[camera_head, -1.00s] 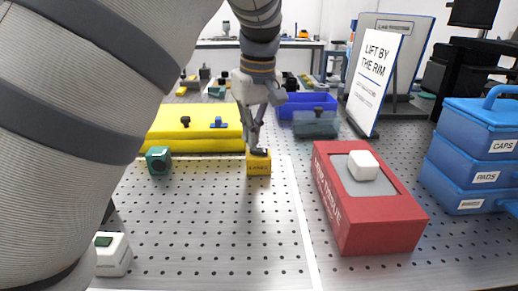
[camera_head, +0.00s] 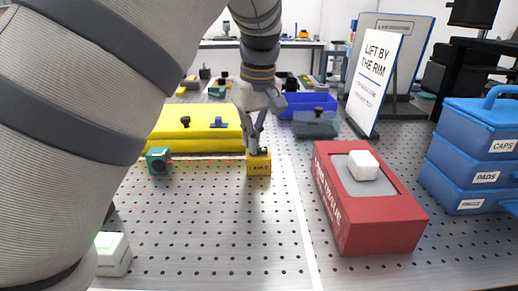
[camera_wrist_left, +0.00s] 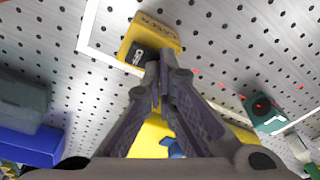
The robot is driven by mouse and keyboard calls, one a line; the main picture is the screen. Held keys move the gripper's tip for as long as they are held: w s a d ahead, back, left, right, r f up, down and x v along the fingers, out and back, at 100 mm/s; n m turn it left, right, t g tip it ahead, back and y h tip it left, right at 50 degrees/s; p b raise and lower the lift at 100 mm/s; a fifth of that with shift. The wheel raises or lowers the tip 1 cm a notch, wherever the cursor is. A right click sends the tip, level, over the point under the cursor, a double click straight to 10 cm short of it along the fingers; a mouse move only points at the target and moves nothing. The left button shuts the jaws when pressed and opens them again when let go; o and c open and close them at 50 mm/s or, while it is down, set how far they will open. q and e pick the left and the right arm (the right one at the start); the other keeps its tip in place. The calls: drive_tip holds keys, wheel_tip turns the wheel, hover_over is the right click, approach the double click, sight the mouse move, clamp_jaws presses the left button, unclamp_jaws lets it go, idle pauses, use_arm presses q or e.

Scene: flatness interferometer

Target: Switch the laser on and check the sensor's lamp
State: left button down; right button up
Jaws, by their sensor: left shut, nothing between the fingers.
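The laser is a yellow box (camera_head: 259,169) on the perforated plate, with a black switch on top. In the left wrist view the laser (camera_wrist_left: 137,32) shows its label and the dark switch (camera_wrist_left: 145,54), whose small lettering I cannot read surely. My left gripper (camera_head: 257,151) is shut and empty, its tips at the switch; I cannot tell whether they touch it. A white block, apparently the sensor (camera_head: 114,258), stands at lower left, partly behind my arm, its top lamp (camera_head: 108,242) bright pale green. A teal block (camera_head: 158,161) carries a red spot. My right gripper is not in view.
A red box (camera_head: 372,228) with a white cube (camera_head: 363,165) stands at right, beside blue stacked cases (camera_head: 470,160). A yellow case (camera_head: 190,140) and blue bin (camera_head: 308,104) lie behind. A sign (camera_head: 374,75) stands upright. The front middle plate is clear.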

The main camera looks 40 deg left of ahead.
use_arm(q)
drive_tip(key=shift+r, duration=3.5)
